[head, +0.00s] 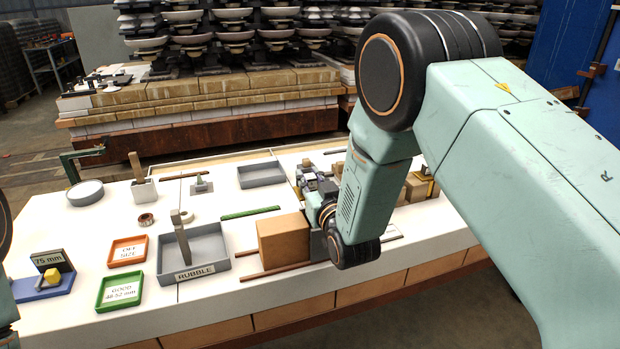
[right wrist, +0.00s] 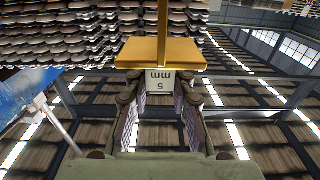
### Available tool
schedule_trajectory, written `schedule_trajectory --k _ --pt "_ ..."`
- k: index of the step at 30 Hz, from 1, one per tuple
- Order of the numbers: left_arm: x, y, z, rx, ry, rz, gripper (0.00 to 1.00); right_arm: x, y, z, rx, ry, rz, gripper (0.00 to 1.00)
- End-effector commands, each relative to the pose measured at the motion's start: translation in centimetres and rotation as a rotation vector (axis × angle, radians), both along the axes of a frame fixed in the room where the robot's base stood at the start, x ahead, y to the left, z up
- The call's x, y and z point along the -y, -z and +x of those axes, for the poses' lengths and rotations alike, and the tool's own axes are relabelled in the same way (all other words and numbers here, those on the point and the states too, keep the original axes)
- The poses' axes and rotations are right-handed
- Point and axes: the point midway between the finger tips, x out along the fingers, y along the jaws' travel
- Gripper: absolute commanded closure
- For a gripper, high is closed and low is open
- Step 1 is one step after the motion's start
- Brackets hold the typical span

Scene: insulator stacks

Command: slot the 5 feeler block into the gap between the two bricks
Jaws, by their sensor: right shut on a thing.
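My right gripper (right wrist: 161,92) is shut on the 5 feeler block (right wrist: 161,80), whose white face reads "5 mm" upside down in the right wrist view. A gold plate and upright gold bar show just beyond that face. In the head view my right gripper (head: 308,180) is beyond my forearm, above the white table, and the block is too small to make out. One large tan brick (head: 283,240) stands at the front of the table, left of my right wrist. My right arm covers the space to its right, so the gap and second brick cannot be made out. My left gripper is out of view.
The rubble tray (head: 222,268), green tray (head: 121,292) and orange tray (head: 128,238) lie left of the tan brick. A green bar (head: 250,212) lies behind it. Smaller tan blocks (head: 415,187) stand right of my arm. Insulator stacks (head: 235,35) are at the back.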

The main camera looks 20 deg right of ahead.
Motion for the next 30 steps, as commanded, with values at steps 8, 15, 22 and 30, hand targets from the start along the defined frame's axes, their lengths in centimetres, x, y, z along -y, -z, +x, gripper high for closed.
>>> schedule_trajectory --k 8,15,22,30 --pt "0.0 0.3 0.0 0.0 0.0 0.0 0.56 0.0 0.3 0.0 0.001 0.0 0.0 1.0" --pt "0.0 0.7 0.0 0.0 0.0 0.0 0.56 0.0 0.8 0.0 0.002 0.0 0.0 1.0" --pt "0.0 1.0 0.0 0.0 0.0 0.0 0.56 0.0 1.3 0.0 0.002 0.0 0.0 1.0" --pt "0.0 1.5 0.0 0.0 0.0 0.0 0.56 0.0 1.9 0.0 0.002 0.0 0.0 1.0"
